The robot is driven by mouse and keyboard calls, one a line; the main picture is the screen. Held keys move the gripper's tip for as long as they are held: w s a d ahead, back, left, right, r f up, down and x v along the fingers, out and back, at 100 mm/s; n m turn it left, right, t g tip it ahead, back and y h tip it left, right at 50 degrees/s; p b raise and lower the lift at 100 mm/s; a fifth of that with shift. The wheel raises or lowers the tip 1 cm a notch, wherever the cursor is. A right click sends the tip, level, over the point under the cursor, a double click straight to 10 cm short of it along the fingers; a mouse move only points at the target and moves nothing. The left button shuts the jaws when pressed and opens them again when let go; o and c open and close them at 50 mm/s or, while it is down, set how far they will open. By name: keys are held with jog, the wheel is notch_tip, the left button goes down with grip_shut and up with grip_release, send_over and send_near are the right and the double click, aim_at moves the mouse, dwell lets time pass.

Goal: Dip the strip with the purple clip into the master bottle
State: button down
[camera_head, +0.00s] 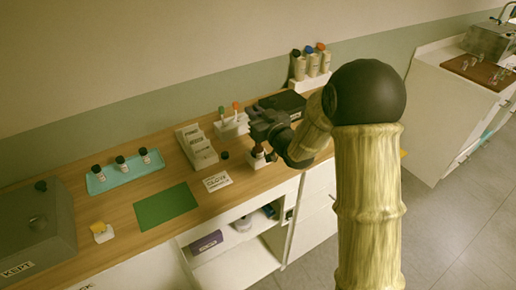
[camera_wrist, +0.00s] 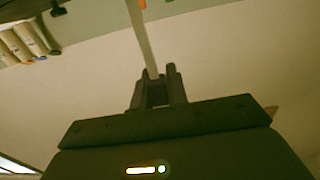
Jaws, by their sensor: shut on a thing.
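My gripper (camera_wrist: 158,76) is shut on a pale, narrow strip (camera_wrist: 143,38), which runs up out of the wrist view. A purple clip cannot be made out on it. In the head view my gripper (camera_head: 264,132) is over the back right of the wooden bench, just above a small bottle (camera_head: 258,152) in a white holder. That may be the master bottle, but its label is not readable. The strip's lower end and its distance from the bottle's mouth are hidden. A loose black cap (camera_head: 224,155) lies left of the bottle.
A white rack (camera_head: 233,130) with red- and green-topped pieces stands close left of my gripper. A card holder (camera_head: 204,157), a card (camera_head: 217,181), a green mat (camera_head: 165,206) and a teal tray (camera_head: 104,186) with three bottles lie farther left. Capped bottles (camera_head: 312,66) stand at the back.

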jog(key=shift+f+b, duration=2.1)
jog(key=shift+b, duration=0.05)
dwell(0.9)
jog(key=shift+r, duration=0.15)
notch_tip(320, 180, up, 8)
jog(key=p, duration=0.5)
dwell(0.8)
jog(key=shift+w+d, duration=0.1)
dwell(0.4)
